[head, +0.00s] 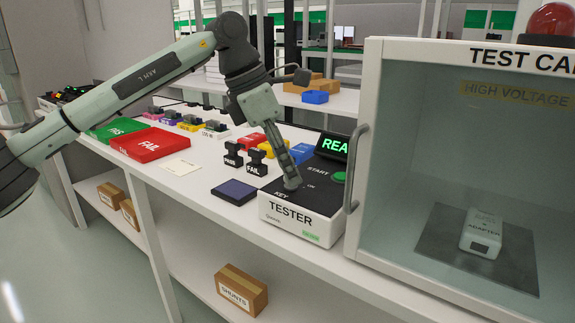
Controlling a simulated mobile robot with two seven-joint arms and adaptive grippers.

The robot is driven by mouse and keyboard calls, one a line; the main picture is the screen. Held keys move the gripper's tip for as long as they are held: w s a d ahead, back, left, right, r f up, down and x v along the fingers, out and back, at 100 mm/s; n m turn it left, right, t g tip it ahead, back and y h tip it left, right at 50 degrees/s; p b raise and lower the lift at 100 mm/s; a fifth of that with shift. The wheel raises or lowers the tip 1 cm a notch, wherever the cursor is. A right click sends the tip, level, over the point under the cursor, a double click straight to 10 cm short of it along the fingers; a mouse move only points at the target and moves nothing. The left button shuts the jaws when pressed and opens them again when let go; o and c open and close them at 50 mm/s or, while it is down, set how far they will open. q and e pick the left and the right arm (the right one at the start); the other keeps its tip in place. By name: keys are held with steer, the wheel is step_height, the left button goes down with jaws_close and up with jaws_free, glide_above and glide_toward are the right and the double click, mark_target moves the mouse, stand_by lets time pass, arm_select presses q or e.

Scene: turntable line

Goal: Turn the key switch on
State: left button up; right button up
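The tester (290,221) is a white box with a black sloped top at the front edge of the bench. Its top carries a "KEY" label, a green START button (339,177) and a lit green display (334,147) reading "REA", the rest hidden by the cabinet. My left gripper (291,184) points down onto the tester's top, with its fingertips at the "KEY" label. The fingers hide the key switch, so I cannot see how it is turned. The fingers show edge-on, and I cannot tell whether they are closed on the key. My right gripper is not in view.
A glass-fronted test cabinet (373,120) with a handle (355,168) stands close right of the tester, holding a white adapter (482,233). Black stamps (257,163), a dark blue pad (234,191) and red FAIL (155,145) and green PASS (117,129) trays lie left.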

arm_select(q)
steer(key=shift+r, duration=0.1)
steer(key=v, duration=1.1)
steer(key=shift+a+r, duration=0.2)
steer(key=shift+r, duration=0.15)
